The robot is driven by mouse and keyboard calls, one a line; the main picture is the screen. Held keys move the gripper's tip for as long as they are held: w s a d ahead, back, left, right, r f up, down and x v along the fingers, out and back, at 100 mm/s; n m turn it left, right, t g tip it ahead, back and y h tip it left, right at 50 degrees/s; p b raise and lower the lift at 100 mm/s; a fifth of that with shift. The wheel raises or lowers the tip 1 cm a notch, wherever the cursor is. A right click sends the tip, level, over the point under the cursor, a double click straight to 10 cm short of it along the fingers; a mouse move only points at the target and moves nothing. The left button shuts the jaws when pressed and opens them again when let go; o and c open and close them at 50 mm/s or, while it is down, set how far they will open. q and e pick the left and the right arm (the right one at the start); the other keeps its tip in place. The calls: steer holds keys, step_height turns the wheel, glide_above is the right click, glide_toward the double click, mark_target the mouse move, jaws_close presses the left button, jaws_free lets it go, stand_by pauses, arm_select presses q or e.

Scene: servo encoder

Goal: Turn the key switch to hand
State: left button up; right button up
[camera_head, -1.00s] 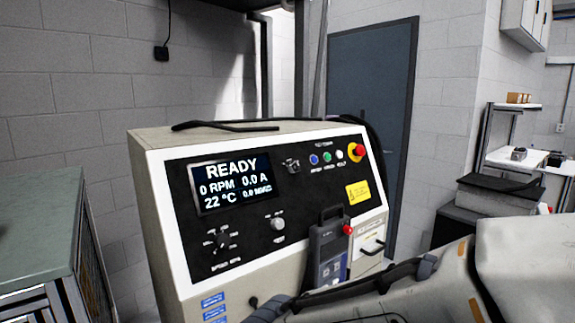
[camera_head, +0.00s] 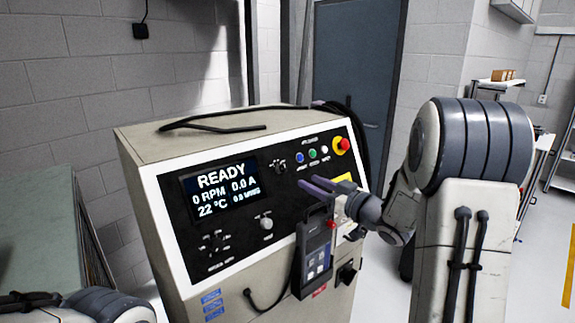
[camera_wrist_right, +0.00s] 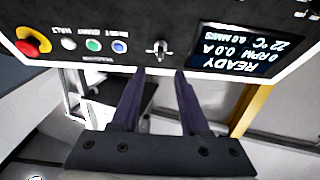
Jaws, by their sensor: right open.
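The key switch (camera_head: 279,166) is on the black panel, right of the lit READY display. In the right wrist view, where the panel appears upside down, the switch (camera_wrist_right: 159,49) shows as a small metallic key-like part. My right gripper (camera_head: 307,182) is open and empty in front of the panel, below and right of the switch in the head view. In the wrist view its two dark fingers (camera_wrist_right: 158,76) point towards the switch, one on each side, with a gap short of it. Markings around the switch are too small to read. My left gripper is out of view.
A red emergency stop (camera_head: 342,145) and a row of small buttons (camera_head: 313,154) sit right of the switch. A handheld pendant (camera_head: 313,255) hangs on the panel's lower right. A white-knobbed selector (camera_head: 266,223) is below. A black cable (camera_head: 210,124) lies on top.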

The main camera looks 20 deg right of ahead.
mark_target(285, 170)
steer(key=p+x, duration=0.4)
steer(key=x, duration=0.5)
steer(key=shift+w, duration=0.1)
steer(key=shift+w+a, duration=0.2)
steer(key=shift+w, duration=0.15)
jaws_close()
